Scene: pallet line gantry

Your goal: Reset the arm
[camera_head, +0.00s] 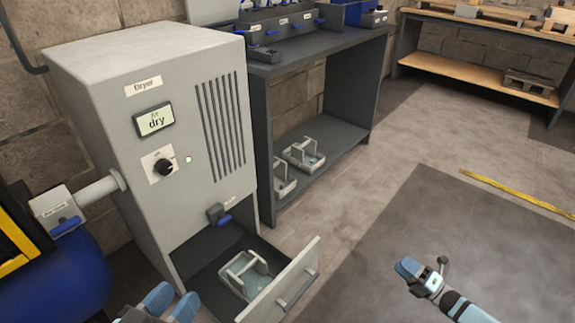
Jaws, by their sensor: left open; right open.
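My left gripper (172,300) is at the bottom edge, in front of the dryer (150,90) and left of its open drawer. Its two blue fingers stand apart with nothing seen between them. My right gripper (420,276) is at the lower right, over the dark floor mat (400,230), clear of other things. It is open and empty. The dryer is a grey cabinet whose display reads "dry", with a black knob (165,167) and a lit green lamp. Its drawer (285,285) is pulled out and holds a pale handled tray (245,275).
A dark bench (320,75) stands behind the dryer, with similar handled trays (303,155) on its lower shelf. A blue tank (65,275) is at the left. A wooden shelf (480,78) is at the back right. The floor right of the drawer is open.

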